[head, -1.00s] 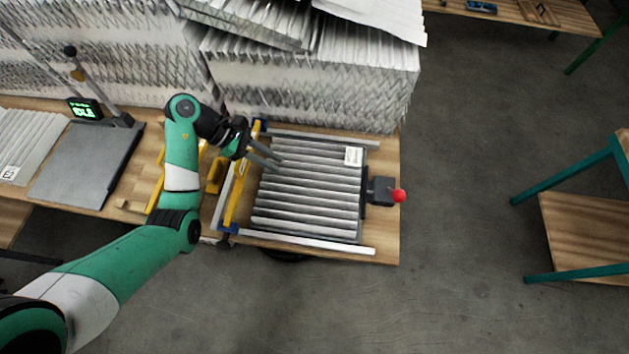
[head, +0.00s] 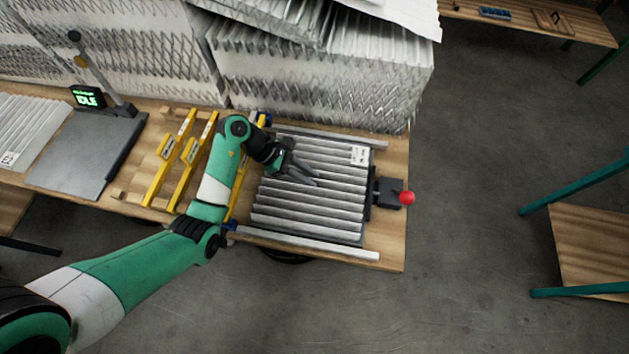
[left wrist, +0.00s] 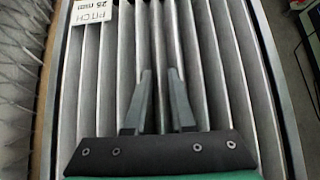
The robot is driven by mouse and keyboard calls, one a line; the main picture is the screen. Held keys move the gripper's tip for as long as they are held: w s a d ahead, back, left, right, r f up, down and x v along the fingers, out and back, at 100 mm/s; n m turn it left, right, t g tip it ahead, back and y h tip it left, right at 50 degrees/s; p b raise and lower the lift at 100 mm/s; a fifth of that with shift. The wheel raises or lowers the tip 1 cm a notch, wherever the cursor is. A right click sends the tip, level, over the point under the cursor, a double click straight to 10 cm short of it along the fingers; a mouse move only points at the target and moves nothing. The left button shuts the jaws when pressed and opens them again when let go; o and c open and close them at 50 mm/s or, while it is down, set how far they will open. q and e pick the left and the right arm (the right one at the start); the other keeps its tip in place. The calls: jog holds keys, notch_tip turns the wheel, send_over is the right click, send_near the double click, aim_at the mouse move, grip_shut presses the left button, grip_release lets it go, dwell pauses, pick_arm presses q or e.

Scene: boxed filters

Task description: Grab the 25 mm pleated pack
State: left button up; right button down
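The pleated pack (head: 320,212) lies flat on the wooden bench, a grey frame of parallel pleats with a white label at its upper right corner. In the left wrist view the pleated pack (left wrist: 215,60) fills most of the picture, and its label (left wrist: 95,14) reads "PITCH 25 mm". My left gripper (head: 314,180) is over the upper middle of the pack. Its two fingers (left wrist: 160,85) are apart with nothing clearly held between them; I cannot tell whether they touch the pleats. My right gripper is in no view.
Metal rails (head: 310,246) border the pack, and a red-knobbed clamp (head: 390,193) stands at its right. Yellow gauges (head: 168,160) lie to its left. A grey plate (head: 85,153) and display reading "IDLE" (head: 88,97) are farther left. Large stacked filters (head: 325,85) stand behind.

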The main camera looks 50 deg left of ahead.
pick_arm(q)
jog(key=shift+w+d+f, duration=0.15)
jog(key=shift+f, duration=0.15)
grip_shut()
jog(key=shift+r, duration=0.1)
notch_tip(320, 180, up, 10)
jog(key=p, duration=0.2)
